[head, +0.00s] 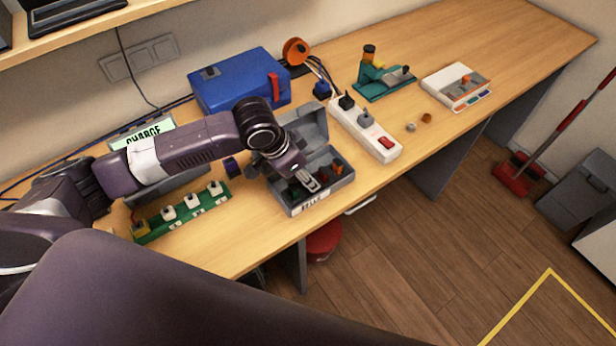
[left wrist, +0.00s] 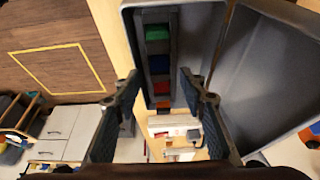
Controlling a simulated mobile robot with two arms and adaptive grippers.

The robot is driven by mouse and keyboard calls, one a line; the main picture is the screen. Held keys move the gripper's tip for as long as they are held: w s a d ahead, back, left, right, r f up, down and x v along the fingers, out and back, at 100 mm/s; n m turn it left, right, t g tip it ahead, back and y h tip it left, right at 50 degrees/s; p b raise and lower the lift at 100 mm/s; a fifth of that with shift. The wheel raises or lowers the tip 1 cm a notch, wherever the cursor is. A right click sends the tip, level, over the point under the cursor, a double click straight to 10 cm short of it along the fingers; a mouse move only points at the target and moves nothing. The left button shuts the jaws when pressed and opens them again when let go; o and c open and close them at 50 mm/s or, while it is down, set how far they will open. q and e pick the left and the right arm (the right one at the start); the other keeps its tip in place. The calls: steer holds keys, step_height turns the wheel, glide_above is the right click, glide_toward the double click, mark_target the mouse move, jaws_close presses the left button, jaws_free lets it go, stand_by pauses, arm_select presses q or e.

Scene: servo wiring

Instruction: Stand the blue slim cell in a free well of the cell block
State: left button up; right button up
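An open grey case (head: 292,209) with a white label on its front stands mid-table. In the left wrist view the case (left wrist: 181,95) holds a row of coloured pieces. A blue piece (left wrist: 158,64), likely the blue slim cell, lies between a green piece (left wrist: 157,33) and a red one. My left gripper (head: 312,184) is over the case in the head view and hides part of its contents. In the left wrist view the left gripper (left wrist: 163,85) is open, its fingers apart with nothing held. A green strip with white blocks (head: 180,220), possibly the cell block, stands left of the case.
A blue toolbox (head: 235,85) stands behind my left arm. A white power strip (head: 365,128) with plugs is right of the case. A small purple-blue item (head: 231,167) lies between strip and case. The case's raised lid (head: 309,124) stands at the back. Free table lies at far right.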

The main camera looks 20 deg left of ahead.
arm_select(q)
steer(key=v, duration=0.9)
steer(key=shift+s, duration=0.1)
